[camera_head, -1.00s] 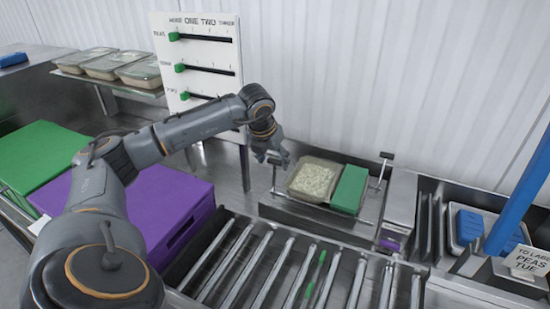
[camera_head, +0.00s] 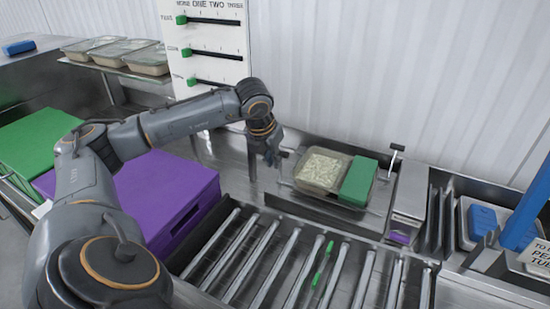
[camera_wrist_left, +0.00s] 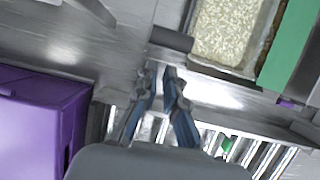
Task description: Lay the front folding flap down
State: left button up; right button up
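The metal packing stand (camera_head: 300,207) holds an open container of pale rice (camera_head: 322,170) with a green block (camera_head: 357,181) at its right. Both also show in the left wrist view, the rice (camera_wrist_left: 226,32) and the green block (camera_wrist_left: 290,48). A dark rounded bar (camera_wrist_left: 171,39) lies at the container's left, close beyond my fingertips. I cannot tell which part is the front folding flap. My left gripper (camera_head: 272,160) is just left of the container, empty, its fingertips (camera_wrist_left: 161,76) a narrow gap apart. My right gripper is out of view.
A roller conveyor (camera_head: 292,262) runs along the front. A purple box (camera_head: 165,195) and a green box (camera_head: 35,150) stand at left. A slider board (camera_head: 210,60) and filled containers (camera_head: 95,48) are behind. A small lever (camera_head: 396,150) rises right of the stand.

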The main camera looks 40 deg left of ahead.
pick_arm(q)
jog(key=shift+s+d+f+b, duration=0.2)
jog(key=shift+s+f+b, duration=0.15)
jog(key=shift+s+b, duration=0.3)
jog(key=shift+s+d+f+b, duration=0.2)
jog(key=shift+s+f+b, duration=0.15)
jog(key=shift+s+b, duration=0.25)
jog(key=shift+s+d+f+b, duration=0.4)
jog(key=shift+s+f+b, duration=0.1)
jog(key=shift+s+b, duration=0.85)
jog(key=shift+s+d+f+b, duration=0.45)
jog(key=shift+s+b, duration=0.7)
jog(key=shift+b, duration=0.35)
jog(key=shift+s+d+f+b, duration=0.35)
jog(key=shift+s+f+b, duration=0.15)
jog(key=shift+s+b, duration=0.85)
jog(key=shift+s+d, duration=0.1)
jog(key=shift+s, duration=0.1)
